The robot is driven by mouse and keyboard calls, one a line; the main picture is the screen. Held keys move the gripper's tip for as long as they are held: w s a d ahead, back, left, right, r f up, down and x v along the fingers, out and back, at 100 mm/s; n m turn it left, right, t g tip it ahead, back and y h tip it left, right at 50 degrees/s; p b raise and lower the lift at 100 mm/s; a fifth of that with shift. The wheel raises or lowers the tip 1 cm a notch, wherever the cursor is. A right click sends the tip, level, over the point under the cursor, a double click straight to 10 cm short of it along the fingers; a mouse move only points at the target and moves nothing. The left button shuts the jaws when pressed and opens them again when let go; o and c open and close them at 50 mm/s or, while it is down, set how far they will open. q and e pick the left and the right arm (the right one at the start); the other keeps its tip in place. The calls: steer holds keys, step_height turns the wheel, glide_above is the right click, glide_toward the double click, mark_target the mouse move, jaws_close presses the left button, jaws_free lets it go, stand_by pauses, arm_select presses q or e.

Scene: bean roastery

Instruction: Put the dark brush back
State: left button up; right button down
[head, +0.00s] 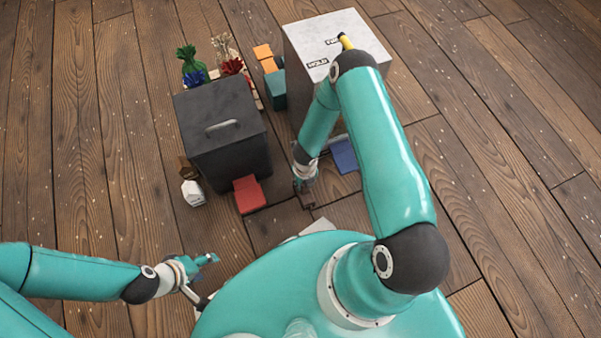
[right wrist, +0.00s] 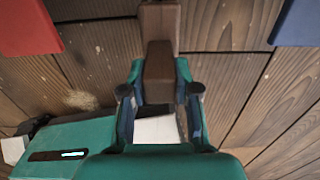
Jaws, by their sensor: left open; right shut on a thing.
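The dark brush (right wrist: 159,70) is a dark brown, blocky piece in the right wrist view, with a wider brown part beyond the fingertips. My right gripper (right wrist: 160,88) is shut on it, one finger at each side. In the head view my right gripper (head: 304,184) is low near the floor, between the red and blue pieces, and the brush (head: 308,200) shows only as a small dark bit there. I cannot tell whether it touches the floor. My left gripper (head: 205,262) is open and empty at the lower left, away from the brush.
A dark cabinet (head: 198,150) stands left of my right gripper, with a red box (head: 249,194) at its front. A blue box (head: 345,156) lies right. A pale labelled cabinet (head: 310,45) stands behind my right arm. A white carton (head: 191,193) stands left. Right-hand floor is clear.

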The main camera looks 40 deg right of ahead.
steer(key=shift+f, duration=1.35)
steer(key=shift+f+b, duration=0.1)
steer(key=shift+b, duration=0.3)
steer(key=c, duration=0.8)
jaws_free()
steer(key=shift+c, duration=0.2)
